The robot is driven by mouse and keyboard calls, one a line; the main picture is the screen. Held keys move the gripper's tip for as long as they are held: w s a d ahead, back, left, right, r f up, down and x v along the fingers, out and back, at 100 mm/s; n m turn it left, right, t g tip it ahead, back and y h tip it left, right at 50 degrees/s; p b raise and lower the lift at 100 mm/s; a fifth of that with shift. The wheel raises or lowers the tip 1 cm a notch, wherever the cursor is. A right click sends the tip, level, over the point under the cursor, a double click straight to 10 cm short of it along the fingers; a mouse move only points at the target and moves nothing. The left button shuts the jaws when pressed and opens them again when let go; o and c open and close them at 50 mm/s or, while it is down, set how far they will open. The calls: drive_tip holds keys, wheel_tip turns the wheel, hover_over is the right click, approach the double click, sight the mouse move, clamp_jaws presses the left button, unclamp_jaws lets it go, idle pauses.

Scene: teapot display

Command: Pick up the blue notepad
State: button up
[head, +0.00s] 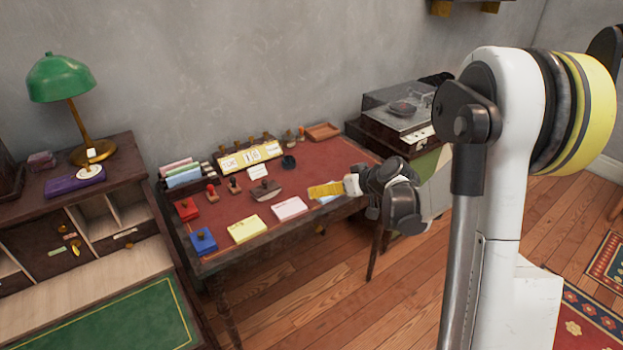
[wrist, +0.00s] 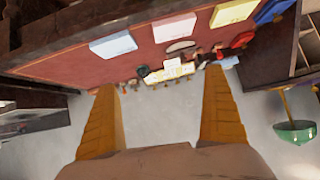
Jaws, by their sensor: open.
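The light blue notepad (wrist: 113,45) lies flat on the red desk top near its edge, in the upper left of the wrist view. In the head view only a small part of the notepad (head: 328,199) shows, beside and beneath my gripper's yellow fingers. My gripper (head: 322,190) is over the desk's right front part, with its fingers pointing left. In the wrist view my gripper (wrist: 160,88) is open, with nothing between its fingers. The notepad appears beyond the left fingertip, apart from it.
A pink notepad (head: 289,208), a yellow notepad (head: 247,229) and a dark blue square item (head: 203,240) line the desk's front. Stamps and a calendar block (head: 250,156) stand behind. A record player (head: 400,103) is at the right, a green lamp (head: 60,80) at the left.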

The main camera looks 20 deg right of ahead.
sight(334, 196)
drive_tip(key=w+d+f+t, duration=0.2)
drive_tip(key=w+d+f, duration=0.1)
drive_tip(key=d+f, duration=0.8)
drive_tip(key=shift+n, duration=0.4)
drive_tip(key=b+x, duration=0.2)
drive_tip(key=x, duration=0.3)
drive_tip(key=a+b+x, duration=0.1)
drive_tip(key=x, duration=0.5)
drive_tip(key=shift+a+r+b, duration=0.2)
drive_tip(key=shift+a+b, duration=0.05)
drive_tip(key=shift+b, duration=0.15)
drive_tip(key=shift+w, duration=0.2)
drive_tip(key=c, duration=0.9)
